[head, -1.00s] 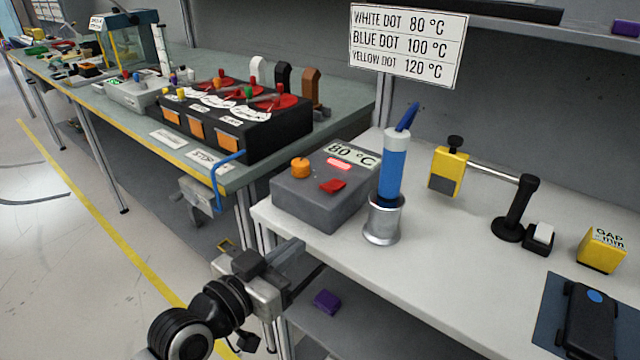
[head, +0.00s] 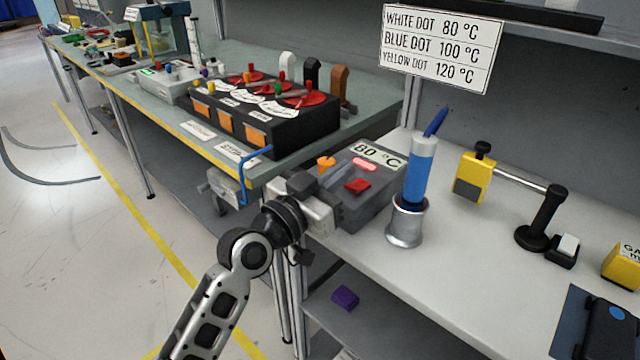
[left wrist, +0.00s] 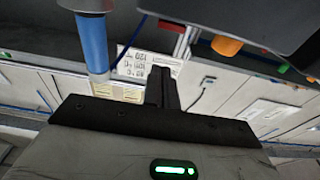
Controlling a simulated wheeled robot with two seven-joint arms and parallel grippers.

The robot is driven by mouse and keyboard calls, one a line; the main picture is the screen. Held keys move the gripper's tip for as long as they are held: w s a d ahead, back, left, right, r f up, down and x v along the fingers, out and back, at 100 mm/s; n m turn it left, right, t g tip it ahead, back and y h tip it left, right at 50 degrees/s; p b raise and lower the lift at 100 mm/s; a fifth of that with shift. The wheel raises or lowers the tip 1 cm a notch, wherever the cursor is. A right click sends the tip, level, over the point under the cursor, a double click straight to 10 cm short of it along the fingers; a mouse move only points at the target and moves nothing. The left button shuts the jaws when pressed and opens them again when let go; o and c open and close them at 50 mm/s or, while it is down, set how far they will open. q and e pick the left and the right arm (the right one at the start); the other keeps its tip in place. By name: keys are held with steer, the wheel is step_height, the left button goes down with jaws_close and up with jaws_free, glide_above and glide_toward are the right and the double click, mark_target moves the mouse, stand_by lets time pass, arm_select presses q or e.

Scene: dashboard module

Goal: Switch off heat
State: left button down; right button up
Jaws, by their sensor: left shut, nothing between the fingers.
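The grey heat box (head: 362,212) stands at the left end of the white bench. On its top are an orange knob (head: 326,163), a red switch (head: 357,186), a glowing red light (head: 365,164) and an "80 °C" label. My left gripper (head: 334,203) is shut and empty, in front of the box's front left side and partly covering it. I cannot tell whether it touches the box. The left wrist view shows its dark closed fingers (left wrist: 163,88), with the orange knob (left wrist: 227,45) at upper right. My right gripper is not in view.
A blue-handled tool (head: 420,170) stands in a metal cup (head: 405,222) just right of the box. A yellow block (head: 473,178) and a black stand (head: 543,220) are further right. A second bench with a black box (head: 270,120) lies left. The bench front is clear.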

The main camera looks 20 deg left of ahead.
mark_target(346, 198)
arm_select(q)
steer(key=shift+x, duration=1.15)
step_height(346, 198, down, 2)
steer(key=shift+f+b, duration=0.2)
steer(key=shift+b, duration=0.15)
steer(key=shift+s+a+f, duration=0.1)
steer(key=shift+s+f, duration=0.05)
steer(key=shift+f, duration=0.55)
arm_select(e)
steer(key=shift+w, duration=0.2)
